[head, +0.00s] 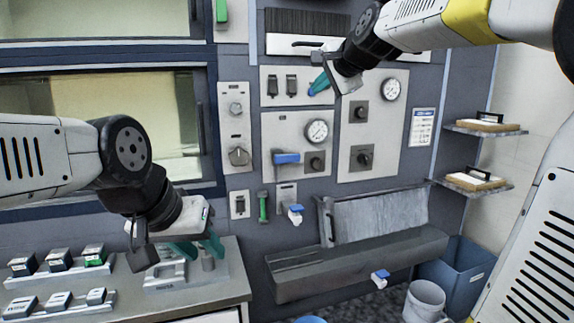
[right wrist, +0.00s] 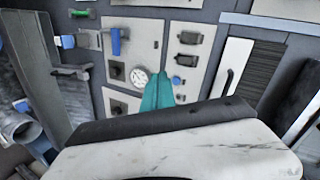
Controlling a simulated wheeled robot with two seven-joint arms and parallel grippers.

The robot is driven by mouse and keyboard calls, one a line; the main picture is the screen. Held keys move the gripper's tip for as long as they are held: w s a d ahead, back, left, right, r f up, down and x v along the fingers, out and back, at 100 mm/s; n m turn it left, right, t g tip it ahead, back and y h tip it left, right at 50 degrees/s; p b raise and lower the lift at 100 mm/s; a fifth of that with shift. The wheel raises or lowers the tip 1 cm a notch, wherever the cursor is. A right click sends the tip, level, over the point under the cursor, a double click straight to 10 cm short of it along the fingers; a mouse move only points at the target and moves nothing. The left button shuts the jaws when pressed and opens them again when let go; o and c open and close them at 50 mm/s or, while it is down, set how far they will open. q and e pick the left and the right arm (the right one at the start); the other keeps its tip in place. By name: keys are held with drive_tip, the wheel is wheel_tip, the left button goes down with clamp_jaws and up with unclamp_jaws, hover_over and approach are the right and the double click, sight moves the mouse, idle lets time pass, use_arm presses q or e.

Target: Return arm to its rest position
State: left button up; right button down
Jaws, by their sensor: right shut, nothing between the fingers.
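My right gripper (head: 319,86) is raised in front of the wall panel, at the upper middle of the head view. Its teal fingers are closed together and hold nothing; they also show shut in the right wrist view (right wrist: 157,92). Whether the fingertips touch the panel I cannot tell. My left gripper (head: 198,247) is low over the left bench, pointing down. Its teal fingers are apart, above a grey fixture (head: 188,274) with a short post (head: 208,262). Whether they touch the post I cannot tell.
The control panel (head: 330,123) carries gauges, knobs and a blue handle (head: 287,158). A grey trough (head: 350,265) juts out below it. Two shelves (head: 480,190) stick out at right, near my right arm. A blue bin (head: 455,280) and white bucket (head: 424,299) stand below.

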drive_tip(key=s+d+f+n+g, duration=0.1)
drive_tip(key=s+f+n+g, duration=0.1)
drive_tip(key=s+f, duration=0.6)
drive_tip(key=s+d+f+n+g+h, duration=0.1)
drive_tip(key=s+d+f+n+g, duration=0.1)
drive_tip(key=s+f+n, duration=0.3)
drive_tip(key=s+d+f+n+g+h, duration=0.1)
drive_tip(key=s+f+n, duration=0.3)
drive_tip(key=s+f, duration=0.9)
drive_tip(key=s+d+g, duration=0.1)
drive_tip(key=s, duration=0.2)
drive_tip(key=shift+s+d+g, duration=0.25)
drive_tip(key=shift+s+g, duration=0.05)
